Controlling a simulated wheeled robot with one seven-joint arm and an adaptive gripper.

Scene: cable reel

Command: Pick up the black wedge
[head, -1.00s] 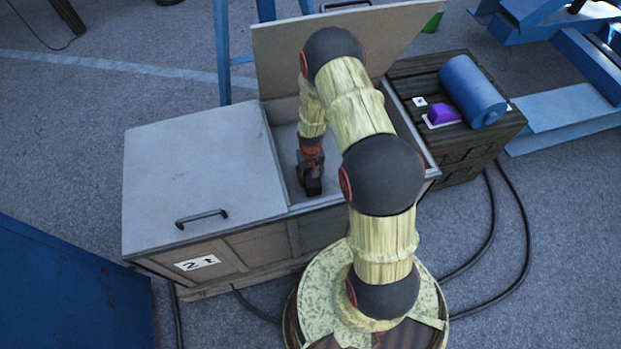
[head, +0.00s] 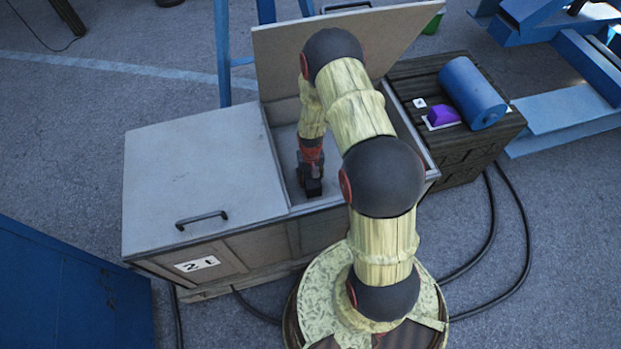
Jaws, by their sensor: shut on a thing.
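My gripper (head: 311,188) reaches down into the open right compartment of the grey box (head: 195,165), close to its front wall. Its jaws are shut on a dark thing that blends with the black fingers, so its shape is hard to make out. No separate black wedge shows elsewhere; the inside of the compartment to the right is hidden behind my arm.
The box's left lid, with a handle (head: 202,219), is closed; its right lid (head: 275,50) stands open behind my arm. A dark wooden crate (head: 470,150) at right bears a blue cylinder (head: 473,91) and a purple wedge (head: 442,114). Black cables (head: 521,215) lie on the floor.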

